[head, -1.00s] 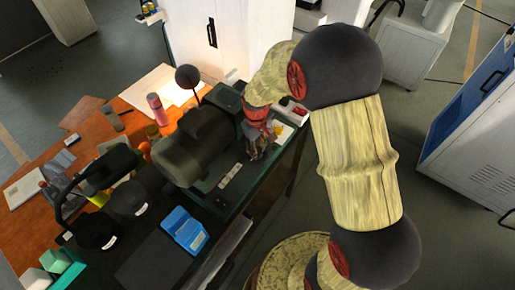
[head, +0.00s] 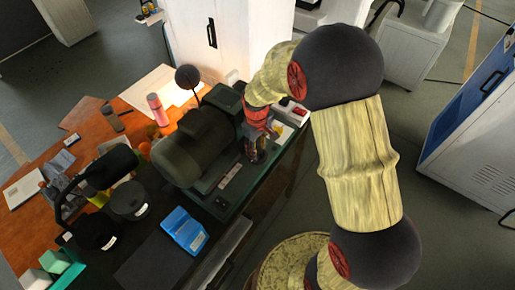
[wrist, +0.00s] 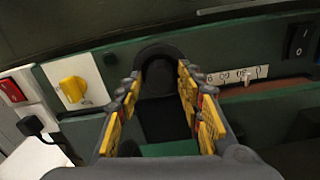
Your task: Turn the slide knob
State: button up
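A black round-topped knob (wrist: 158,58) stands out from the green front of the machine, in the middle of the wrist view; I take it to be the slide knob. My gripper (wrist: 160,74) is open, with one yellow-padded finger at each side of it. Gaps show between the fingers and the knob, and I cannot tell how deep the knob sits between them. In the head view, my gripper (head: 256,148) points down at the right side of the dark green machine (head: 192,148), and the knob is hidden.
A yellow rotary knob (wrist: 73,90) on a white plate and a red switch (wrist: 12,90) are to the left. A number scale (wrist: 238,75) and a black rocker switch (wrist: 299,40) are to the right. A blue box (head: 185,230) lies on the bench.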

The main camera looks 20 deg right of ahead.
aim_at(260, 162)
jog(key=shift+o, duration=0.8)
jog(key=shift+r, duration=0.1)
notch_tip(260, 162, up, 12)
jog(key=shift+a, duration=0.1)
dwell(0.4)
jog(key=s+m+t+b, duration=0.5)
jog(key=s+b, duration=1.1)
jog(key=s, duration=0.6)
jog(key=shift+s+d+r+t, duration=0.15)
jog(key=shift+d+r+t, duration=0.05)
jog(key=shift+r+t, duration=0.15)
